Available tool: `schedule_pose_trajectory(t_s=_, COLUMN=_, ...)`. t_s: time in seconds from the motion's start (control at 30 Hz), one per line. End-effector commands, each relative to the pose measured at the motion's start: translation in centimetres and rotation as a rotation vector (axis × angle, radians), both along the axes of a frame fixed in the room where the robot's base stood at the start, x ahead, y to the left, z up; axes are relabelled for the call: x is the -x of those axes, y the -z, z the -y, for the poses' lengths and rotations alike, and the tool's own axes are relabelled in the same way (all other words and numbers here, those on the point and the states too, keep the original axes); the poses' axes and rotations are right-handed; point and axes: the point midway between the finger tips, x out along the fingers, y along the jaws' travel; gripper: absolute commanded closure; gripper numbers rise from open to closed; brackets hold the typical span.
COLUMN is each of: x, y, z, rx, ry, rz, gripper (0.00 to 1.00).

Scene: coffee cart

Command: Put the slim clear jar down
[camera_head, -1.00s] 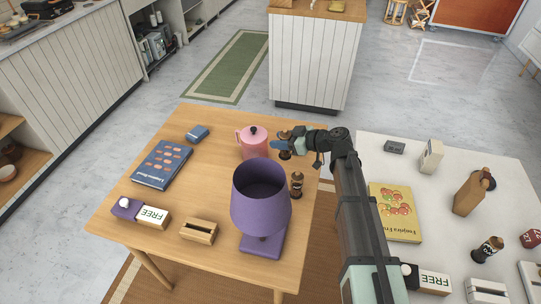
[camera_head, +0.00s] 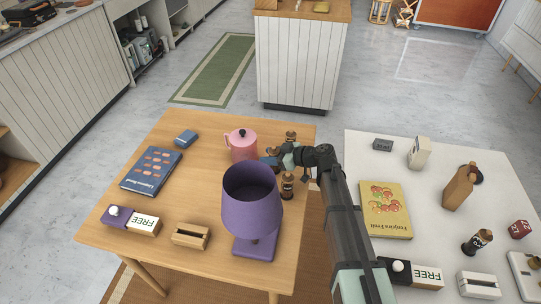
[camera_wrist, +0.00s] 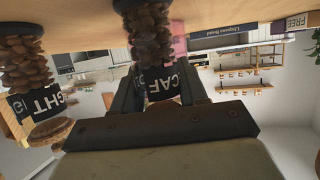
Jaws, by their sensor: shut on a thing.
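The slim clear jar (camera_wrist: 150,38), filled with coffee beans and with a black label reading "CAF", is between the fingers of my gripper (camera_wrist: 155,88). The wrist view is upside down, so its dark base, at the top, is close to the wooden tabletop; contact cannot be told. In the head view my gripper (camera_head: 272,158) is low over the table's right side, beside the pink pot, and mostly hides the held jar. A similar jar (camera_head: 291,137) stands behind the gripper; a jar (camera_wrist: 20,65) labelled "GHT" shows at left in the wrist view.
Another dark jar (camera_head: 287,186) stands just in front of my gripper, near the purple lamp (camera_head: 252,195). The pink pot (camera_head: 243,146) is close on the left. The wooden table (camera_head: 205,200) is clear in its middle. A white table (camera_head: 440,255) stands right.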

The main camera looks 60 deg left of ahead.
Motion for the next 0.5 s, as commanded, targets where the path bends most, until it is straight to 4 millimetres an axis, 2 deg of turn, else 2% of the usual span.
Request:
schedule_pose_trajectory(t_s=0.03, x=-0.01, y=0.07, z=-0.01, rx=0.0, ry=0.0, rz=0.0, gripper=0.55)
schedule_pose_trajectory(t_s=0.3, x=-0.01, y=0.04, z=-0.01, rx=0.0, ry=0.0, rz=0.0, gripper=0.32)
schedule_pose_trajectory(t_s=0.5, x=-0.01, y=0.02, z=-0.01, rx=0.0, ry=0.0, rz=0.0, gripper=0.32)
